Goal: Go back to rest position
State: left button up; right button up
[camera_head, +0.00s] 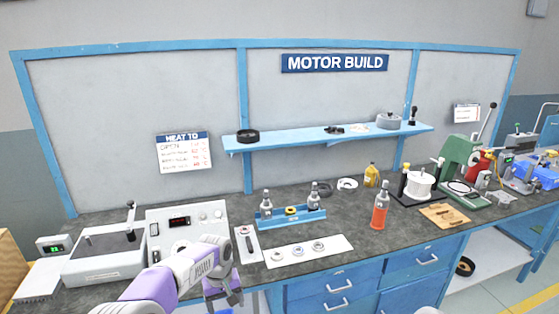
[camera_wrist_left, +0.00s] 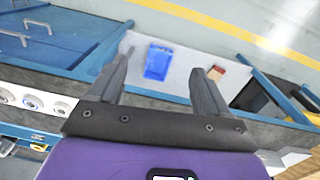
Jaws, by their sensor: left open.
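My left gripper (camera_head: 222,292) hangs at the end of the purple and white arm, in front of the bench's front edge. In the left wrist view the two grey fingers of my left gripper (camera_wrist_left: 160,75) stand wide apart with nothing between them. A blue bin (camera_wrist_left: 158,62) shows beyond the fingers, on a pale surface below the bench top. My right gripper is in neither view.
The dark bench top (camera_head: 345,218) carries a control box (camera_head: 187,226), a blue rack (camera_head: 291,215) with bottles, a white mat (camera_head: 308,251) with several rings, and a red bottle (camera_head: 380,206). A green press (camera_head: 461,165) stands at the right.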

pick_arm(q)
jog(key=s+d+f+m+h, duration=0.15)
jog(key=s+f, duration=0.25)
jog(key=f, duration=0.5)
jog(key=s+d+f+h, duration=0.15)
jog(key=s+f, duration=0.25)
jog(key=f, duration=0.6)
jog(key=s+d+f, duration=0.1)
jog(key=s+f, duration=0.2)
jog(key=s, duration=0.6)
jog(key=s+d+f, duration=0.1)
jog(key=s+f, duration=0.3)
jog(key=s, duration=0.5)
jog(key=shift+s+d+t+h, duration=0.25)
jog(key=shift+s+t+h, duration=0.05)
jog(key=shift+s+h, duration=0.1)
